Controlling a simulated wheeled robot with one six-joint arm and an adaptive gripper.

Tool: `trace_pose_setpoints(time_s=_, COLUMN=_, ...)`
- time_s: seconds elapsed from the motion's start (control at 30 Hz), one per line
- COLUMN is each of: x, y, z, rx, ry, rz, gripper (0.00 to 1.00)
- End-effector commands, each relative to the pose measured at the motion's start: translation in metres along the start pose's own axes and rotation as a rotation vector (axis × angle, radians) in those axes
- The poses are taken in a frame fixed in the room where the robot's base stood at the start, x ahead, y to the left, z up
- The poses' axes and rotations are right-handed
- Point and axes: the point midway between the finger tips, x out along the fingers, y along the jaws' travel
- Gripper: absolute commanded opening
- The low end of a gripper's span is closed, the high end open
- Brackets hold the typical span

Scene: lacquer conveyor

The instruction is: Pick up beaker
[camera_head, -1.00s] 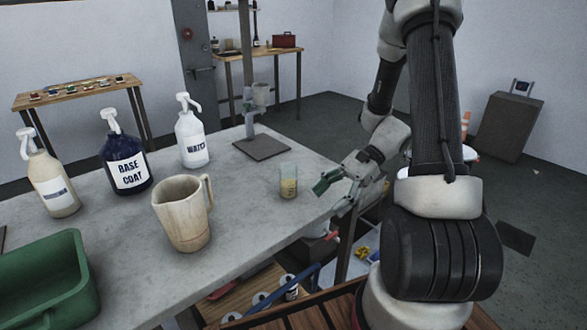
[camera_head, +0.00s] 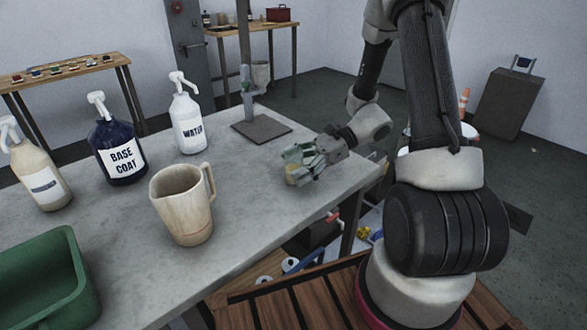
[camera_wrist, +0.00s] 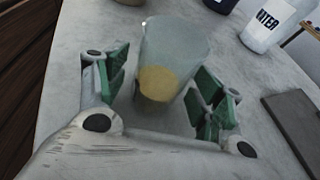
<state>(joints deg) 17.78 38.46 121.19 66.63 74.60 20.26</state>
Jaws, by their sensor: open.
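The beaker (camera_wrist: 172,55) is clear glass with yellowish contents at its bottom. In the wrist view it stands between the two green-padded fingers of my gripper (camera_wrist: 162,98), which are open on either side of it. In the head view the beaker (camera_head: 292,174) is on the grey table near its right end, partly hidden by my gripper (camera_head: 303,165). A gap shows between the beaker and the right finger in the wrist view; whether the left finger touches the glass I cannot tell.
A beige pitcher (camera_head: 183,212) stands left of my gripper. Behind are the base coat bottle (camera_head: 121,155), water bottle (camera_head: 188,125) and a cream pump bottle (camera_head: 40,178). A stand (camera_head: 262,129) is at the back. A green bin (camera_head: 45,285) sits front left.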

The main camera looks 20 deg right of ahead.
Motion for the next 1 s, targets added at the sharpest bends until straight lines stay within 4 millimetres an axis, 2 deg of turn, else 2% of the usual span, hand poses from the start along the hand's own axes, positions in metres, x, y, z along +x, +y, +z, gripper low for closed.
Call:
trace_pose_setpoints(time_s=0.1, x=0.0087, y=0.0003, z=0.0001, rx=0.000, ry=0.000, rz=0.000, gripper=0.68)
trace_pose_setpoints(time_s=0.3, x=0.0091, y=0.0002, z=0.0000, rx=-0.001, ry=0.001, rz=-0.001, gripper=0.68)
trace_pose_setpoints(time_s=0.37, x=0.0090, y=0.0001, z=0.0000, rx=-0.001, ry=0.001, rz=-0.001, gripper=0.59)
trace_pose_setpoints(time_s=0.6, x=0.0089, y=0.0001, z=0.0000, rx=-0.001, ry=0.001, rz=-0.001, gripper=0.16)
trace_pose_setpoints(time_s=1.0, x=0.0077, y=0.0000, z=0.0026, rx=-0.001, ry=0.001, rz=-0.001, gripper=0.16)
